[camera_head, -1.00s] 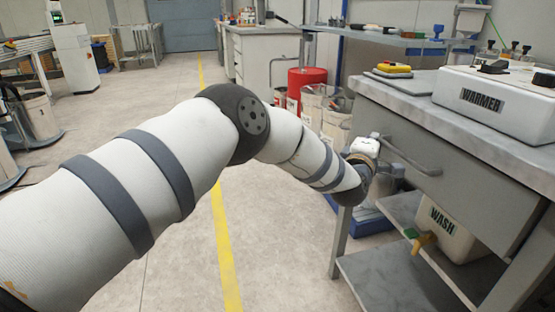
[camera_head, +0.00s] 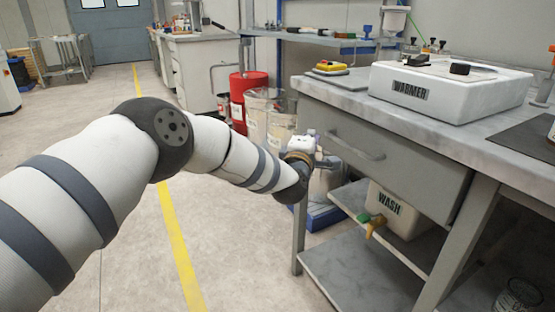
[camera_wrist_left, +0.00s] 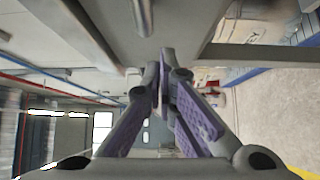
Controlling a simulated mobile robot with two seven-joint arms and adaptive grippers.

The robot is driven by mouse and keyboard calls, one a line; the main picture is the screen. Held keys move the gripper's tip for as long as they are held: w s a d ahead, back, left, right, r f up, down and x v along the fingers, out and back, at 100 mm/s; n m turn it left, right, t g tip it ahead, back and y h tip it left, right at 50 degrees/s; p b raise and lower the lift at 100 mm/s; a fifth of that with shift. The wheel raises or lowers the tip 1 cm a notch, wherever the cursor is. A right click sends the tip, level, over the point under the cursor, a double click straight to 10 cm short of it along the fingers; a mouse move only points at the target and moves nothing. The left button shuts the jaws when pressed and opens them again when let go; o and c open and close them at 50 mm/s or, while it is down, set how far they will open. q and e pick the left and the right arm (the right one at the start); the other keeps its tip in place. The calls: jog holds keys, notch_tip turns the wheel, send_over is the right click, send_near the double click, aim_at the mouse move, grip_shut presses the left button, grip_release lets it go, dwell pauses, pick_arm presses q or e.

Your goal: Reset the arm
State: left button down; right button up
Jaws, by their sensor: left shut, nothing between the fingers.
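My left arm reaches in from the left to the left end of the grey bench. My left gripper (camera_head: 320,160) is small and partly hidden by its own wrist in the head view, beside the drawer's left end. In the left wrist view its purple-padded fingers (camera_wrist_left: 166,60) come together at the tips, shut and empty. The drawer (camera_head: 390,165) looks closed. Its bar handle (camera_head: 355,149) is just right of the gripper, and a metal bar (camera_wrist_left: 143,18) shows beyond the fingertips in the left wrist view; contact is not visible. My right gripper is out of view.
On the bench stand the white WARMER box (camera_head: 445,92) and a yellow-topped item (camera_head: 330,67). A WASH container (camera_head: 395,212) with a tap sits on the shelf below. A red drum (camera_head: 243,90) and clear bins stand behind the wrist. Floor left of the bench is open.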

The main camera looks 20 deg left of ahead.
pick_arm(q)
jog(key=s+p, duration=0.2)
jog(key=s, duration=0.8)
jog(key=s+d+f+m+g+h+p, duration=0.4)
jog(key=s+f+m, duration=0.3)
jog(key=s+f, duration=0.6)
jog(key=s+f+m+g+p, duration=0.1)
jog(key=s+f+m+g, duration=0.2)
jog(key=s, duration=0.4)
jog(key=s+f+m+g+p, duration=0.1)
jog(key=s+f+g+p, duration=0.1)
jog(key=s+f+g, duration=0.4)
jog(key=s+a+r+m+g+p, duration=0.1)
jog(key=s+a+m+g, duration=0.1)
jog(key=s, duration=0.9)
jog(key=s+a+r+m+g+y+p, duration=0.1)
jog(key=s+a+r+m+g+p, duration=0.1)
jog(key=s, duration=1)
jog(key=s+a+r+m+g+p, duration=0.1)
jog(key=s+a+r+m+g, duration=0.1)
jog(key=s, duration=1)
jog(key=shift+a+m+g+y+p, duration=0.35)
jog(key=shift+m+g, duration=0.35)
jog(key=shift+m, duration=0.3)
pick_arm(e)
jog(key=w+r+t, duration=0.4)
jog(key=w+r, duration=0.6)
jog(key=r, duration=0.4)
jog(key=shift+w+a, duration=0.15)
